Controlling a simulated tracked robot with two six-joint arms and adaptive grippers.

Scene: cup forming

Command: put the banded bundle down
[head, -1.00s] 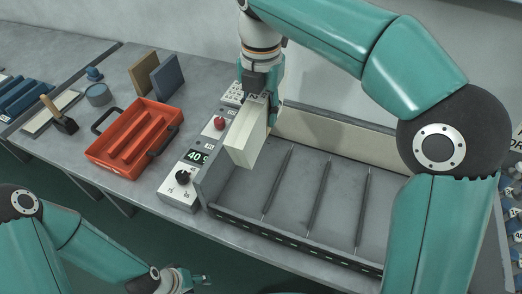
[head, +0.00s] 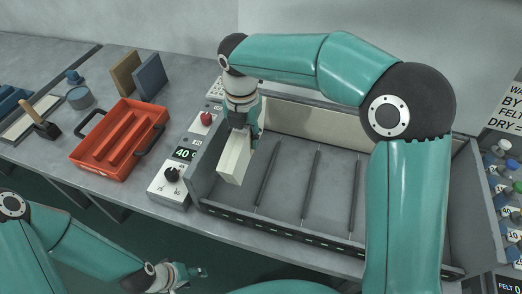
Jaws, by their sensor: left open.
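The bundle (head: 234,162) is a pale cream block in the head view; I cannot make out a band on it. My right gripper (head: 243,139) comes down from above and is shut on the bundle's upper part. The bundle hangs upright at the left end of a grey open-topped trough (head: 285,175), near its left wall. I cannot tell if its lower end touches the trough floor. My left gripper (head: 199,271) is open and empty at the bottom of the view, in front of the bench edge and away from the bundle.
Thin dark rods (head: 314,190) cross the trough; its floor is otherwise clear. Left of it stands a control box (head: 172,188) with a knob, red button and display reading 40. An orange tray (head: 120,138) lies further left. Bottles (head: 504,170) stand at the right.

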